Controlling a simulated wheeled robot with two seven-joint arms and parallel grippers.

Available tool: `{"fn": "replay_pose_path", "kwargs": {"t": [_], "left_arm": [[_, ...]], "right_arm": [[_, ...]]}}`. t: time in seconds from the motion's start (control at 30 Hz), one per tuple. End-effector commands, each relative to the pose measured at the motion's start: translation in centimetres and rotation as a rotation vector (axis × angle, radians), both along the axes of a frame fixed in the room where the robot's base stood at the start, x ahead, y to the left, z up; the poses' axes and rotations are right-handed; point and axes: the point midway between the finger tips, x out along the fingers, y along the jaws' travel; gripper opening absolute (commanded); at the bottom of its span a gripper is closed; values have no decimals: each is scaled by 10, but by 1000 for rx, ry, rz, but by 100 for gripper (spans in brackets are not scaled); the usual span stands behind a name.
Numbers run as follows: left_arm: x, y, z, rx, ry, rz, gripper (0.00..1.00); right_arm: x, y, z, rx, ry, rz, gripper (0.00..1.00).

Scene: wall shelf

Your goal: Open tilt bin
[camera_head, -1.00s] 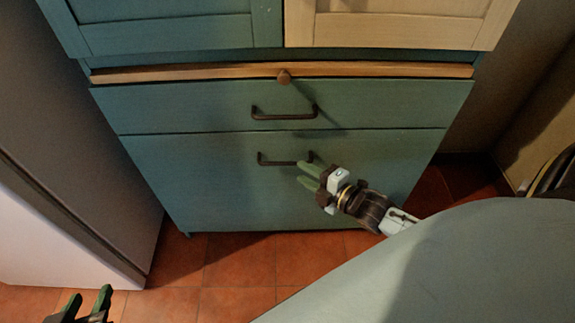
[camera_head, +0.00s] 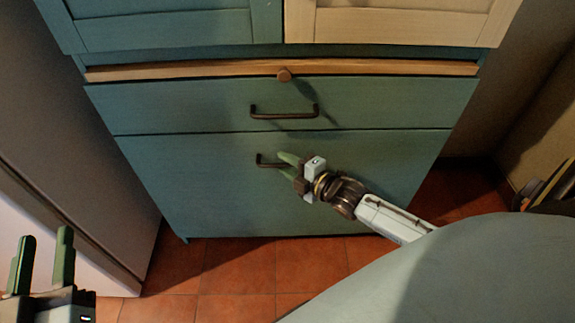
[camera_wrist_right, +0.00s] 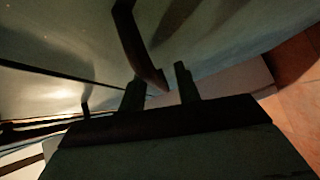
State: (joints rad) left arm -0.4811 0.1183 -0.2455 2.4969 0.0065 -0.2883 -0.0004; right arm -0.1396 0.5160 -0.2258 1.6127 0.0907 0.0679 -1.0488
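The teal cabinet has a large lower front panel (camera_head: 215,200), which looks like the tilt bin and appears closed. Its dark bar handle (camera_head: 264,162) is partly hidden by my right gripper (camera_head: 284,165). The same handle (camera_wrist_right: 138,48) runs down toward my right gripper (camera_wrist_right: 158,76) in the right wrist view. The handle's near end lies at or between the two fingers, which stand apart with gaps around it. I cannot tell whether either finger touches it. My left gripper (camera_head: 43,254) is open and empty at the lower left, away from the cabinet.
A drawer front (camera_head: 200,105) with its own dark handle (camera_head: 285,115) is above the panel. A pale appliance (camera_head: 70,160) stands left. Red tile floor (camera_head: 235,275) lies in front.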

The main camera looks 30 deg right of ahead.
Motion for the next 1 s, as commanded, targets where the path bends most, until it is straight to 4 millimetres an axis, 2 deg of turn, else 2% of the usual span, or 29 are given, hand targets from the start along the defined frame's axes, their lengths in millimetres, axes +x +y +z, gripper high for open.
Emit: {"fn": "replay_pose_path", "kwargs": {"t": [0.17,0.4,0.43,0.8,1.0], "left_arm": [[0,0,0,0,0,0,36],[0,0,0,0,1,0,36],[0,0,0,0,1,0,36],[0,0,0,1,3,0,36],[0,0,-1,2,9,1,36]], "right_arm": [[0,0,0,0,0,0,33],[0,0,0,1,0,0,1],[0,0,0,1,0,0,0],[-2,2,0,0,-3,1,0],[-15,11,-3,-12,-25,3,0]]}}
